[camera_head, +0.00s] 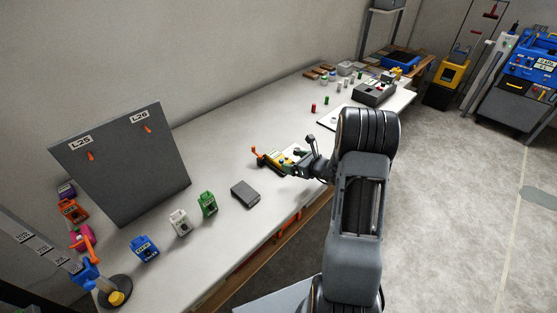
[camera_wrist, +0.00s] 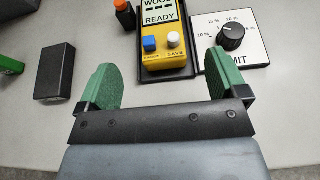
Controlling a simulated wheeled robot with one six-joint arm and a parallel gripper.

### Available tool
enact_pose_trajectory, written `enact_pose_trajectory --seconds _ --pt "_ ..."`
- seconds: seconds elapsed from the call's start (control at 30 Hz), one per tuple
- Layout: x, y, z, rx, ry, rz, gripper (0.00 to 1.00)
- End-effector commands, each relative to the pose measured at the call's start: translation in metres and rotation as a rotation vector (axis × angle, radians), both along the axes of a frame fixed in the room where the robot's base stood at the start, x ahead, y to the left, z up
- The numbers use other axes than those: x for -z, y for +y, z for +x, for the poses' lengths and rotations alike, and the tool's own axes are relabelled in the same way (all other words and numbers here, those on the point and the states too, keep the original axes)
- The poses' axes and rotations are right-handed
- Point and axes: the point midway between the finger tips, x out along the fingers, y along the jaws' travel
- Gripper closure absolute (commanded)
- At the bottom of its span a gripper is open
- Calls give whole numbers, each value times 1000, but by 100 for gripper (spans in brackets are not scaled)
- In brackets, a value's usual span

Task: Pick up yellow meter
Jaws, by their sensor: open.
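The yellow meter (camera_wrist: 166,63) lies in the upper middle of the wrist view, with a screen reading "READY", a blue button and a white button. It rests on a dark base on the white table. In the head view the yellow meter (camera_head: 277,160) is partly hidden by my gripper (camera_head: 292,163). In the wrist view my gripper (camera_wrist: 162,82) is open, its two green fingers apart. The meter's near end lies between and just beyond the fingertips in the picture. Nothing is held.
A panel with a black dial (camera_wrist: 232,38) sits right of the meter. A dark box (camera_wrist: 55,72) lies left. An orange-tipped probe (camera_wrist: 123,12) stands beside the meter. Green (camera_head: 207,204), white (camera_head: 180,222) and blue (camera_head: 144,248) devices stand along the table, before a grey board (camera_head: 125,170).

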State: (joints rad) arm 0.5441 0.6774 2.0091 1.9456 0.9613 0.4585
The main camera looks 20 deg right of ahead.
Motion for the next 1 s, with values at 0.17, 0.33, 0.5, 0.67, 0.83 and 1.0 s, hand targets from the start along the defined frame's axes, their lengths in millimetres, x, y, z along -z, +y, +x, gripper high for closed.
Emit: enact_pose_trajectory --seconds 0.17,0.33,0.5,0.67,0.83,1.0 --pt "7 6 13 -2 2 1 8" --pt "17 14 32 -3 1 1 8" --pt "22 19 43 -1 0 0 8" --pt "23 19 44 0 0 0 8" --pt "23 19 44 0 0 0 15" --pt "23 19 44 0 1 0 31"
